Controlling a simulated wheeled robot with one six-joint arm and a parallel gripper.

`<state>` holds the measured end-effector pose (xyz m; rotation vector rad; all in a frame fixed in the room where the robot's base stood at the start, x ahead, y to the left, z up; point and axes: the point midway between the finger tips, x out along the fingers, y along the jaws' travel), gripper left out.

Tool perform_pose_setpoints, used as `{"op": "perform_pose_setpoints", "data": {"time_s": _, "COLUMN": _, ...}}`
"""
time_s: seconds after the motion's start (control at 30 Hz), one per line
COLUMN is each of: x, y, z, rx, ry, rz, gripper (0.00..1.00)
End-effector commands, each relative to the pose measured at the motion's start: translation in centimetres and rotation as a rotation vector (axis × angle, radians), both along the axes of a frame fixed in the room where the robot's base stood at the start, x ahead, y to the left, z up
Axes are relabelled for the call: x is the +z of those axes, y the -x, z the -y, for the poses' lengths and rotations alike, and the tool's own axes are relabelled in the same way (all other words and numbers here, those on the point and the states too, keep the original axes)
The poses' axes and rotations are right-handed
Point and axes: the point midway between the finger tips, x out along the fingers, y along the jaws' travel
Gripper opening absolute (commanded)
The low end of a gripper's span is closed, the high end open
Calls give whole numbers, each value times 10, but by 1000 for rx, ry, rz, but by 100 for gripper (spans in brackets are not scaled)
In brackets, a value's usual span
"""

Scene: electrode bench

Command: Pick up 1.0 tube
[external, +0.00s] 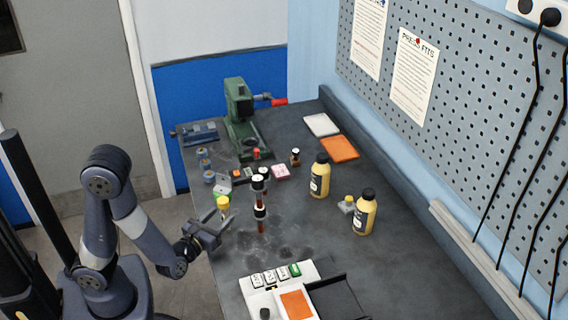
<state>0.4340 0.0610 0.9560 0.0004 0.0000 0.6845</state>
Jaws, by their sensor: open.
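My gripper (219,217) is at the left edge of the bench, its two fingers apart and pointing away from my arm. A small yellow-capped container (223,202) shows right at the fingertips; I cannot tell whether it stands between them or just beyond. To its right, a slim upright piece with dark and white bands and a reddish-brown lower part (261,226) stands on the bench. A similar dark piece with a pale top (258,183) is just behind it. No label reading 1.0 is legible, so I cannot tell which is the 1.0 tube.
Two yellow bottles with black caps (320,178) (364,214) stand on the right. A green press (239,110) is at the back. A white device with an orange panel (297,303) is at the front. The bench between the front device and bottles is mostly clear.

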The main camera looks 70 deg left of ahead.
Motion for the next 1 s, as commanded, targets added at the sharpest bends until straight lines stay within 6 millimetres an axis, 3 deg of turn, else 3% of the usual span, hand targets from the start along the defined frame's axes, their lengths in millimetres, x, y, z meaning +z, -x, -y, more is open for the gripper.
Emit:
{"op": "perform_pose_setpoints", "data": {"time_s": 0.23, "x": 1, "y": -20, "z": -17, "rx": 2, "ry": 0, "rz": 0, "gripper": 49}}
{"op": "perform_pose_setpoints", "data": {"time_s": 0.57, "x": 0, "y": -24, "z": -19, "rx": 0, "ry": 1, "rz": 1, "gripper": 48}}
{"op": "perform_pose_setpoints", "data": {"time_s": 1.0, "x": 0, "y": -23, "z": -19, "rx": 0, "ry": 0, "rz": 0, "gripper": 12}}
